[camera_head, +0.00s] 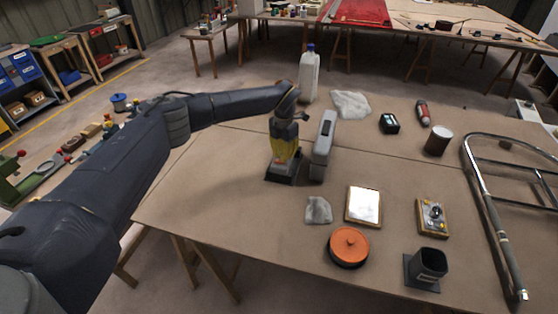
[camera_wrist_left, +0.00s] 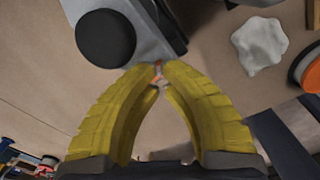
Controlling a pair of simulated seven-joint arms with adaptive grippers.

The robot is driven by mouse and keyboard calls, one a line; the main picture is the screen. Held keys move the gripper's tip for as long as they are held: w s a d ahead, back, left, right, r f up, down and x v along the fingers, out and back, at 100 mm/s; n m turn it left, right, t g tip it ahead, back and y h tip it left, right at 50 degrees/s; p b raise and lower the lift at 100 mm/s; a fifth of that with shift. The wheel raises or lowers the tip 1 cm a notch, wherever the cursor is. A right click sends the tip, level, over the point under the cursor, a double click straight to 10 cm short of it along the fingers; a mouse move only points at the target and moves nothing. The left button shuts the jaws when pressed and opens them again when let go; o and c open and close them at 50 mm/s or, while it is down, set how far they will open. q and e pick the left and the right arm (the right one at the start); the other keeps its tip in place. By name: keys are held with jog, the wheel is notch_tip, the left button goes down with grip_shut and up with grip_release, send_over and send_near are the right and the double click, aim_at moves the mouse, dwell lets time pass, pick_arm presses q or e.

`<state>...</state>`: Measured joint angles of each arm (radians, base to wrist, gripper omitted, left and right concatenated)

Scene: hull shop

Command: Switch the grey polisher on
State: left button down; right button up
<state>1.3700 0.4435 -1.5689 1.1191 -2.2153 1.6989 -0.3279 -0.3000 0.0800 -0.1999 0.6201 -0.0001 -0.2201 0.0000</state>
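The grey polisher (camera_head: 323,148) stands upright near the middle of the workbench, with a dark patch near its top. In the left wrist view its grey body (camera_wrist_left: 155,40) fills the top, with a round black knob (camera_wrist_left: 105,38) on it. My left gripper (camera_head: 284,150) points down at the left of the polisher. In the wrist view its yellow fingertips (camera_wrist_left: 160,68) are drawn together close to the grey body. A small orange-red part shows at the narrow gap between them; I cannot tell whether they touch it. My right gripper is not in view.
A smaller cloth (camera_head: 318,210), bright square plate (camera_head: 363,205), orange round tin (camera_head: 348,246), control box (camera_head: 432,217) and dark holder (camera_head: 427,267) are in front. A metal tube frame (camera_head: 490,205) lies right.

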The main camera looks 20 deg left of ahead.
pick_arm(q)
jog(key=shift+s+f, duration=0.1)
jog(key=shift+f, duration=1)
dwell(0.6)
jog(key=shift+r, duration=3.5)
